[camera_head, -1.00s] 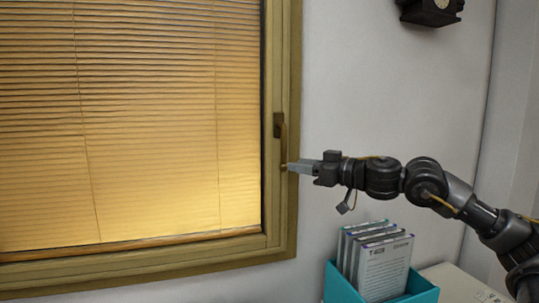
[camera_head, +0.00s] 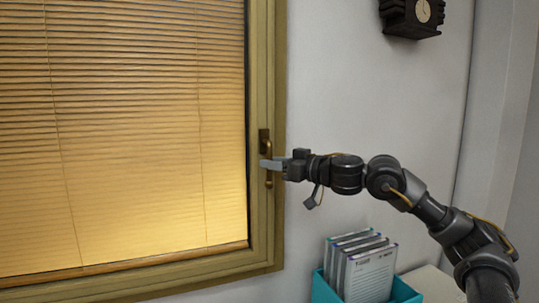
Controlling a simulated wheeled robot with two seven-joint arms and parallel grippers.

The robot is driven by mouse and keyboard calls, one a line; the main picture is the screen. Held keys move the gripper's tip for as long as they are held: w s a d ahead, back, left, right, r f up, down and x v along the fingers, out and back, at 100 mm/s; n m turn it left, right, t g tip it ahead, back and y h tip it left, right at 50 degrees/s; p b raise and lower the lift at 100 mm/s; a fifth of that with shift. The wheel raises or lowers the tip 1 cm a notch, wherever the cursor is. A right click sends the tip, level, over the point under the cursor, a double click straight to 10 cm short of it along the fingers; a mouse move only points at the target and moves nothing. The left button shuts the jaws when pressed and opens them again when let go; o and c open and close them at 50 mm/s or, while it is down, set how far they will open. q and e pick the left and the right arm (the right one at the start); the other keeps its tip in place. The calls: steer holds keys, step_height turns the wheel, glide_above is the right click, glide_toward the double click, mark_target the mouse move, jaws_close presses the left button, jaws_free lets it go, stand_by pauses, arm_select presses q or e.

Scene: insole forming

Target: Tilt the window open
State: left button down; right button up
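The closed window (camera_head: 264,225) has an olive-brown wooden frame and fills the left of the head view. Its dark handle plate (camera_head: 263,136) sits on the right side of the frame, and the brass-coloured handle lever (camera_head: 269,180) points straight down from it. My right gripper (camera_head: 270,164) reaches in from the right, and its grey fingers cross the lever at mid-height. The fingers overlap in this view, so I cannot tell whether they are closed on the lever or only beside it. My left gripper is out of view.
Slatted blinds (camera_head: 140,130) cover the pane. A teal box (camera_head: 322,290) holding several upright booklets (camera_head: 366,270) stands below my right arm. A dark clock (camera_head: 412,14) hangs at the upper right.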

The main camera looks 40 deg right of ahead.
steer(key=shift+x, duration=0.9)
jaws_close()
